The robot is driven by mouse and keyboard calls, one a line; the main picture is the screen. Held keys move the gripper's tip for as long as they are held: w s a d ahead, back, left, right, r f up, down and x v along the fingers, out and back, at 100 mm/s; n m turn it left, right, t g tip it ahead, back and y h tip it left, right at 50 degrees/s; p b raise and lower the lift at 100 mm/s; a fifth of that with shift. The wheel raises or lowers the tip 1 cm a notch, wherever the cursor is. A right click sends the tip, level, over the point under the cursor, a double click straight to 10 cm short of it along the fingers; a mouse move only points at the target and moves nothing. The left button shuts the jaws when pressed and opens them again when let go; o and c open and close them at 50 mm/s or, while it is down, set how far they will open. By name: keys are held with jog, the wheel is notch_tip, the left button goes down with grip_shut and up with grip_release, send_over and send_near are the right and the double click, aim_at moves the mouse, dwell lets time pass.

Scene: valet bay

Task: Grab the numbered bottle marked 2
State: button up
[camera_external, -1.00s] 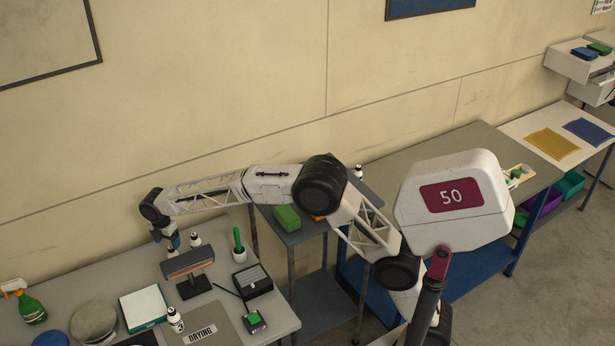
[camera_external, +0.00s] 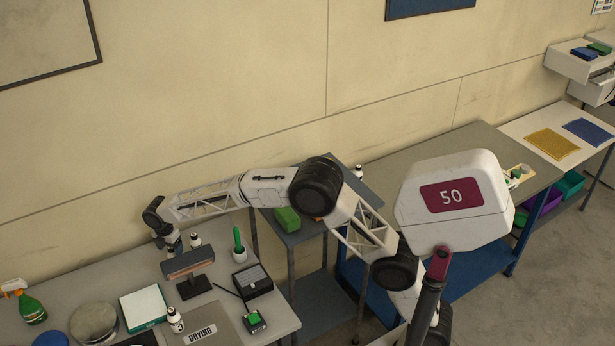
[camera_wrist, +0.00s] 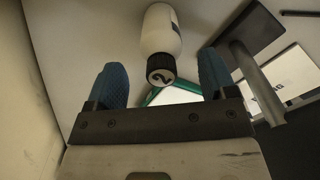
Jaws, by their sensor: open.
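In the wrist view, a white bottle (camera_wrist: 161,28) with a black cap faces me, and the cap's end carries a light mark that looks like a 2. The cap lies between the two blue fingers of my gripper (camera_wrist: 162,78), with a gap on each side. My gripper is open and holds nothing. In the external view my gripper (camera_external: 172,244) is over the back of the left table, close to the left of a white bottle (camera_external: 195,241) with a dark cap. Another such bottle (camera_external: 176,321) stands nearer the front, with a 3 on its side.
A lamp-like stand (camera_external: 190,268) stands just in front of my gripper. A green-handled brush (camera_external: 239,246) and a black box (camera_external: 252,281) are to its right. A white-and-green box (camera_external: 143,307) and a spray bottle (camera_external: 31,305) are to the left. The wall is close behind.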

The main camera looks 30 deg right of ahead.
aim_at(172, 254)
jog(key=shift+d+f, duration=0.1)
jog(key=shift+f, duration=1.85)
jog(key=c, duration=1.1)
